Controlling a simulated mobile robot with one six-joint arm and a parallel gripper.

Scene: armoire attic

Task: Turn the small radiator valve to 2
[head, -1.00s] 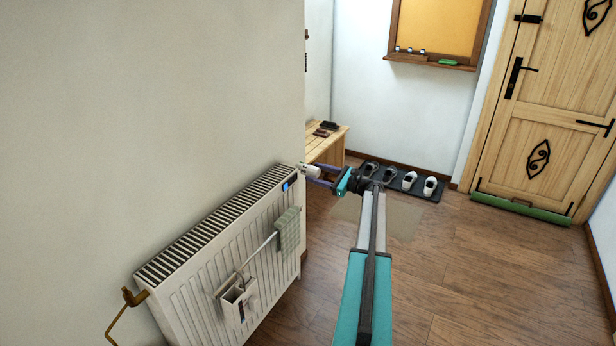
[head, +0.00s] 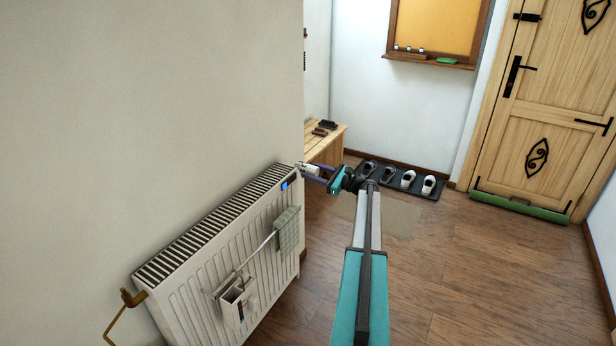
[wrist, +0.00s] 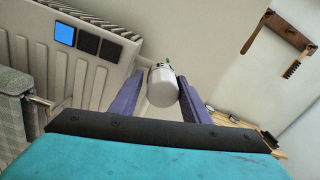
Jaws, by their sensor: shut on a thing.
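The small radiator valve (wrist: 162,87) is a white knob at the far top corner of the white radiator (head: 215,240). In the wrist view it sits between the two purple fingers of my gripper (wrist: 158,98), which is shut on it. A small green mark shows at the knob's far end, but no number can be read. In the head view the valve (head: 310,169) is small, and my gripper (head: 318,173) reaches it from the right.
A grey-green cloth (head: 286,230) hangs on a rail at the radiator's front, beside a white holder (head: 237,300). A wooden bench (head: 328,142) stands behind the valve. Shoes lie on a dark mat (head: 432,186).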

